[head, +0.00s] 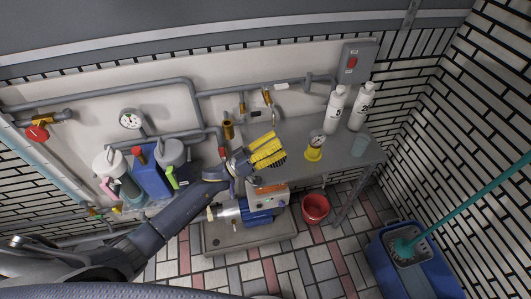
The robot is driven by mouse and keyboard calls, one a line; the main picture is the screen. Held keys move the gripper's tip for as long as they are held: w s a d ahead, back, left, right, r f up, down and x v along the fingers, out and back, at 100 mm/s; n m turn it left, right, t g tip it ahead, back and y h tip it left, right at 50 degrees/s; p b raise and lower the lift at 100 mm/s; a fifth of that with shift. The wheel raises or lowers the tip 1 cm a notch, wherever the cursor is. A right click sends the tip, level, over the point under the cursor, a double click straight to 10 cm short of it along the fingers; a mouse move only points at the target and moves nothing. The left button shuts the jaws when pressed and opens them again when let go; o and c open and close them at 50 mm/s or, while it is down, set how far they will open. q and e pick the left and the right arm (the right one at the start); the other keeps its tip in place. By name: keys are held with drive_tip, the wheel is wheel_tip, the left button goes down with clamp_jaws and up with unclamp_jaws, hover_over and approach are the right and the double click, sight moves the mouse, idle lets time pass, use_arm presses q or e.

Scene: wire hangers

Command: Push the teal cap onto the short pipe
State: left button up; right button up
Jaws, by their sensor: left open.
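My left gripper (270,150), with yellow ribbed fingers, is open over the left end of the grey table, in front of the wall pipes. I see nothing between its fingers. My right gripper is not in view.
Two white bottles (335,110) (360,107) and a yellow-based gauge (314,148) stand on the grey table (340,165). Below are a blue pump (258,213) and a red bucket (316,208). Jugs (152,172) stand left; a blue mop bucket (385,262) stands lower right.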

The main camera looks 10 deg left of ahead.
use_arm(q)
drive_tip(key=w+a+f+m+y, duration=0.1)
drive_tip(key=a+f+y, duration=0.1)
drive_tip(key=f, duration=0.2)
drive_tip(key=w+a+f+m+g+y, duration=0.1)
drive_tip(key=w+a+f+m+y, duration=0.1)
drive_tip(key=f, duration=0.2)
drive_tip(key=w+a+f+m+g+y, duration=0.1)
drive_tip(key=a+f+y, duration=0.1)
drive_tip(key=f, duration=0.2)
drive_tip(key=shift+w+a+f+m, duration=0.1)
drive_tip(key=shift+w+m, duration=0.15)
drive_tip(key=shift+m, duration=0.05)
drive_tip(key=shift+w+f, duration=0.1)
drive_tip(key=shift+w, duration=0.05)
drive_tip(key=shift+x, duration=2.35)
drive_tip(key=c, duration=1)
drive_tip(key=shift+c, duration=0.2)
drive_tip(key=shift+s, duration=0.2)
